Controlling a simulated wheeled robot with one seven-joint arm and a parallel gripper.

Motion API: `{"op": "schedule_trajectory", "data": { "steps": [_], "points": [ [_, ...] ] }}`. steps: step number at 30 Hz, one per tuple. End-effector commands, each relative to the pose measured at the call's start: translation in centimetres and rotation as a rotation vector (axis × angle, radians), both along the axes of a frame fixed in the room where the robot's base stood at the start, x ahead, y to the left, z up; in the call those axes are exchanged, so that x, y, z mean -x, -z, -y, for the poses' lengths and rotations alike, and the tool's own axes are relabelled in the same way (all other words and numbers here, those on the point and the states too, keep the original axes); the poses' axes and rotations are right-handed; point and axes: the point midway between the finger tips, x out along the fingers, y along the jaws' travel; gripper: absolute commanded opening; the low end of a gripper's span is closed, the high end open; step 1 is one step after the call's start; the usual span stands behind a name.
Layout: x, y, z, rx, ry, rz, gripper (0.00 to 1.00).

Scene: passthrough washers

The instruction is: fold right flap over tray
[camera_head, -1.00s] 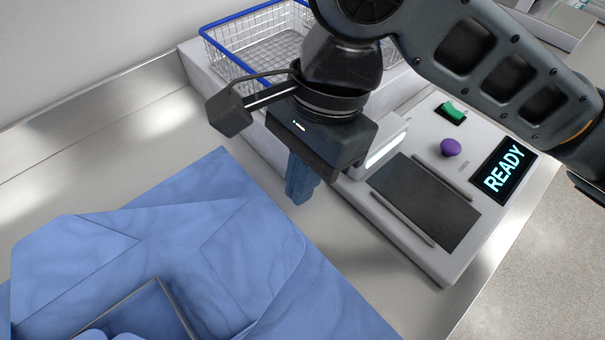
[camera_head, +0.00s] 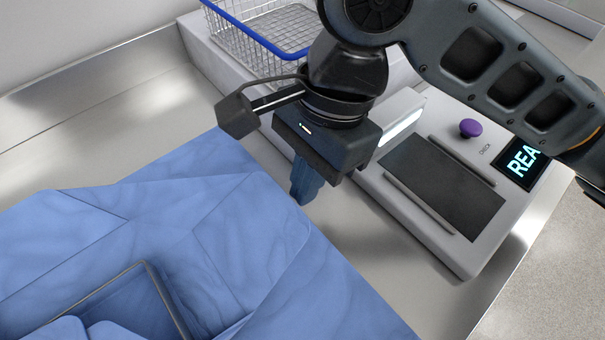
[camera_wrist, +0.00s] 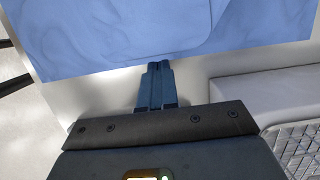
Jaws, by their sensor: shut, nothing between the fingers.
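The blue wrap (camera_head: 328,300) lies spread on the steel counter, with creased panels around the tray. The tray (camera_head: 160,283) shows only in part at the bottom left, as a dark metal rim with blue cloth in and around it. The wrap's right flap (camera_head: 243,232) lies to the right of the tray, not over it. My gripper (camera_head: 303,198) is shut and empty, pointing down just beyond the wrap's upper right edge. In the wrist view, the closed blue fingertips (camera_wrist: 158,66) are at the edge of the wrap (camera_wrist: 150,35); contact is unclear.
A grey device with a dark plate (camera_head: 440,187), a purple knob (camera_head: 470,128) and a lit display (camera_head: 522,162) stands right of my gripper. A wire basket with a blue rim (camera_head: 262,42) is behind it. Bare counter (camera_head: 140,115) lies at the upper left.

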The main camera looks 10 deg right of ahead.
Motion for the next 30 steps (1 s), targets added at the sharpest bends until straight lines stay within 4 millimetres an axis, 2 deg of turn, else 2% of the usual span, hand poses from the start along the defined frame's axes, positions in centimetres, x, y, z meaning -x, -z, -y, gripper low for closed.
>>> {"op": "schedule_trajectory", "data": {
  "steps": [11,30],
  "points": [
    [0.1,-0.1,-0.1,0.0,-0.001,0.0,0.0],
    [2.9,-1.5,-4.3,-0.001,-0.002,-0.002,0.0]
  ]
}}
